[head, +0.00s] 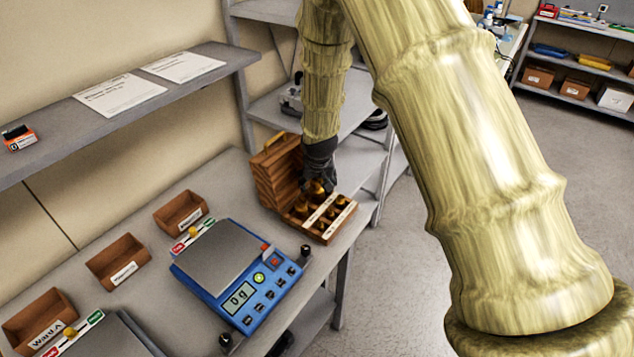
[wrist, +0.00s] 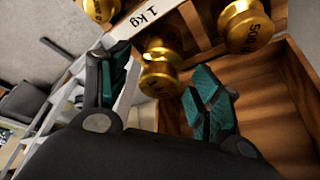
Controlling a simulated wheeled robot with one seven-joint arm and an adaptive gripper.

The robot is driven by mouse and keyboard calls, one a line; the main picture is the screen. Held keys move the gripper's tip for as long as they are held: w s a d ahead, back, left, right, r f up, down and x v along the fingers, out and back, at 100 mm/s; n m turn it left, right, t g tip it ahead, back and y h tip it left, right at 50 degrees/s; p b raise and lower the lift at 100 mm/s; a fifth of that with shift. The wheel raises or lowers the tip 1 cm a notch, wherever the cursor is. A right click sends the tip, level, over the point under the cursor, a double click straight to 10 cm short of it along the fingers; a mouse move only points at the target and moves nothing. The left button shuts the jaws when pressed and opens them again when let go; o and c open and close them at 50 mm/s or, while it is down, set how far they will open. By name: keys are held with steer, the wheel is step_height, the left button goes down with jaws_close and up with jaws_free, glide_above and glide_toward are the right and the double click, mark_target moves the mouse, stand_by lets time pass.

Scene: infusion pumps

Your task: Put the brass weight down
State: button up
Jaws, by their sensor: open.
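The open wooden weight case (head: 325,236) stands at the back right end of the bench, its lid (head: 272,178) raised. My gripper (head: 318,178) points down over the case. In the wrist view its teal-padded fingers (wrist: 160,72) are apart, one on each side of a brass weight (wrist: 159,80). This weight is beside the "1 kg" label strip; it also shows just below my gripper in the head view (head: 316,187). I cannot tell whether a finger touches it or how fully it is seated. A brass weight marked 500 g (wrist: 246,28) sits to its right.
A blue scale (head: 235,318) reading 0 g, with a bare grey pan (head: 220,255), stands left of the case. Small wooden bins (head: 118,262) line the bench's back. A wall shelf (head: 55,135) overhangs the left, and grey shelving (head: 270,105) stands behind.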

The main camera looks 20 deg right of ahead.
steer(key=shift+r, duration=0.2)
steer(key=b+v, duration=0.3)
steer(key=v, duration=0.8)
steer(key=shift+s+r, duration=0.3)
steer(key=shift+r, duration=0.05)
steer(key=shift+a, duration=0.1)
stand_by(0.9)
